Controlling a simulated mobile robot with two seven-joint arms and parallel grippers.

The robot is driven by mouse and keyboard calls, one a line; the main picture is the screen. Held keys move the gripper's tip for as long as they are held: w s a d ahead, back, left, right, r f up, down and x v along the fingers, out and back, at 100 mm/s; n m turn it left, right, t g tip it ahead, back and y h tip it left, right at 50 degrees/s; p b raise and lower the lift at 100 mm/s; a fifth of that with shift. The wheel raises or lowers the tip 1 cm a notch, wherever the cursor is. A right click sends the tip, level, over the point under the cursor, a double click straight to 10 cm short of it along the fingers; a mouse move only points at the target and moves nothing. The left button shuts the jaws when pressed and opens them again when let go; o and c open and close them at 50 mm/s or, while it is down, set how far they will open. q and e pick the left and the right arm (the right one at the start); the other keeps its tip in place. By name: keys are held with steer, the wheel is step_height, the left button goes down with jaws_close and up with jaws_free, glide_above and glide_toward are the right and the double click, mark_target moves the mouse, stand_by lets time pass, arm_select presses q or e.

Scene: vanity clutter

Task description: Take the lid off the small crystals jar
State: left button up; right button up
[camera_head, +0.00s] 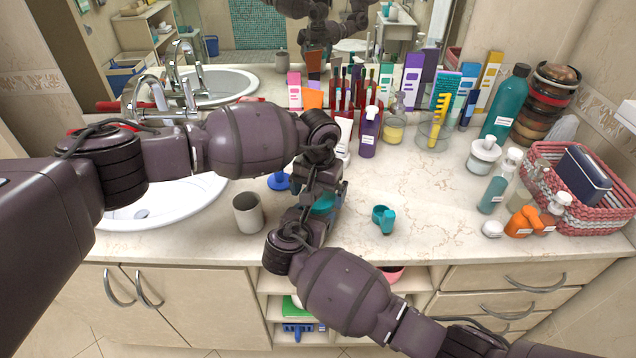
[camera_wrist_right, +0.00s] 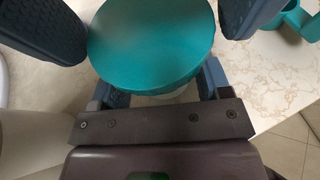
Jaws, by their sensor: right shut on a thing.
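The small crystals jar shows mostly as its round teal lid (camera_wrist_right: 152,42) in the right wrist view. A pale strip of its body (camera_wrist_right: 165,97) shows under the lid, and the contents are hidden. My right gripper (camera_head: 318,210) is shut on the jar, its blue fingers either side of the body below the lid. A bit of teal (camera_head: 326,203) shows between the arms in the head view. My left gripper (camera_head: 325,178) comes in from the far side. Two dark ridged fingers flank the lid in the wrist view; I cannot tell whether they touch it.
A grey cup (camera_head: 248,214) stands left of the grippers, near a blue piece (camera_head: 279,181). Bottles and boxes crowd the back. A woven basket (camera_head: 590,213) stands far right. The counter's middle right is clear.

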arm_select(q)
steer(key=shift+f, duration=0.15)
steer(key=shift+c, duration=0.2)
steer(key=c, duration=0.7)
steer(key=n, duration=0.7)
steer(key=shift+a, duration=0.1)
steer(key=shift+c, duration=0.2)
steer(key=o, duration=0.8)
